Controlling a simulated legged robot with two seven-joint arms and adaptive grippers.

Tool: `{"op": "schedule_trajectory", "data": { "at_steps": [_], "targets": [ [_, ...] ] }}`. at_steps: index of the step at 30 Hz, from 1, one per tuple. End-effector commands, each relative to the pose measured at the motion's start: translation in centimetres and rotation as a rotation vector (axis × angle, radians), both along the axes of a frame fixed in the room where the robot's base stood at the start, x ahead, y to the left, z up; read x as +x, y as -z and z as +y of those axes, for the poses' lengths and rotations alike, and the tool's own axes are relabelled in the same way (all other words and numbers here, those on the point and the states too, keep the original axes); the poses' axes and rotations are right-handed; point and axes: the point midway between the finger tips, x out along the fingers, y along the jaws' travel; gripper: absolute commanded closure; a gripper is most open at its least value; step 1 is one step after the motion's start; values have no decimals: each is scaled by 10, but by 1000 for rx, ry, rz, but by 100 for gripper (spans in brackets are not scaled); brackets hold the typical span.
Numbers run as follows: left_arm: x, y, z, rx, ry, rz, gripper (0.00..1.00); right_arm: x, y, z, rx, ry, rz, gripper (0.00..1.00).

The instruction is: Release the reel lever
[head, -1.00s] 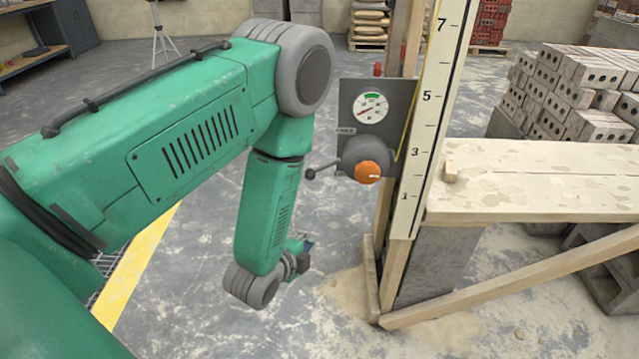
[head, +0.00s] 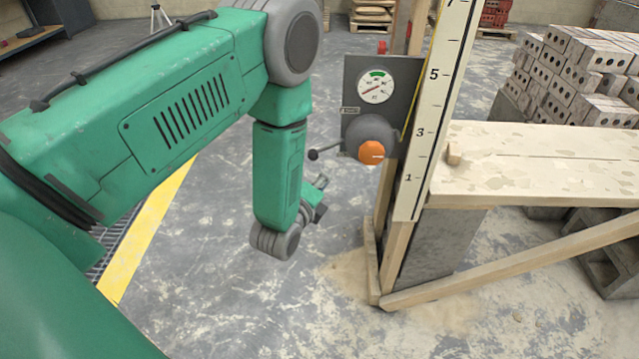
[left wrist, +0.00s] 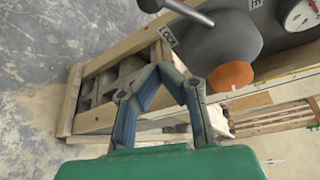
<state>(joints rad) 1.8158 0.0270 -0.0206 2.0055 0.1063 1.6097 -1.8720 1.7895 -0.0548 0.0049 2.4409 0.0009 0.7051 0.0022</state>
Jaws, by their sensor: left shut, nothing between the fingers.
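The grey reel (head: 376,130) is fixed to a dark panel on the wooden post, with an orange knob (head: 371,152) on its front. Its lever (head: 326,150) sticks out to the left and ends in a dark ball. In the left wrist view the lever (left wrist: 188,11) crosses the top, beside the reel (left wrist: 222,48) and a LOCK label (left wrist: 167,38). My left gripper (head: 321,183) is below the lever's ball, apart from it. In the left wrist view its fingers (left wrist: 168,74) meet at the tips and hold nothing. My right gripper does not show.
A round gauge (head: 376,87) sits above the reel. A numbered scale board (head: 432,110) stands just right of it. A plank bench (head: 530,165) and a slanted wooden brace (head: 520,262) lie to the right. The floor around my left gripper is clear.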

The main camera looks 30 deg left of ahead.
Motion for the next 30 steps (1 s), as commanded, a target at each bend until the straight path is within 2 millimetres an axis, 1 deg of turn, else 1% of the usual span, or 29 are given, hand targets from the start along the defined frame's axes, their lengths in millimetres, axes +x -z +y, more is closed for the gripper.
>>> {"op": "schedule_trajectory", "data": {
  "at_steps": [1,3,6,9,12,18,30],
  "targets": [
    [12,2,3,-2,-2,-6,100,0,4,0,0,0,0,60],
    [27,5,4,-2,-2,-5,100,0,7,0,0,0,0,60],
    [48,8,6,-1,-2,-5,100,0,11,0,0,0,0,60],
    [64,9,12,0,-3,-3,100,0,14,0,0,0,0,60],
    [53,2,27,-2,-4,1,100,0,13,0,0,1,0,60],
    [46,-4,41,-2,-1,-1,100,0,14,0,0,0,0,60],
    [45,-6,41,1,1,0,100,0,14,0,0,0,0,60]
  ]
}}
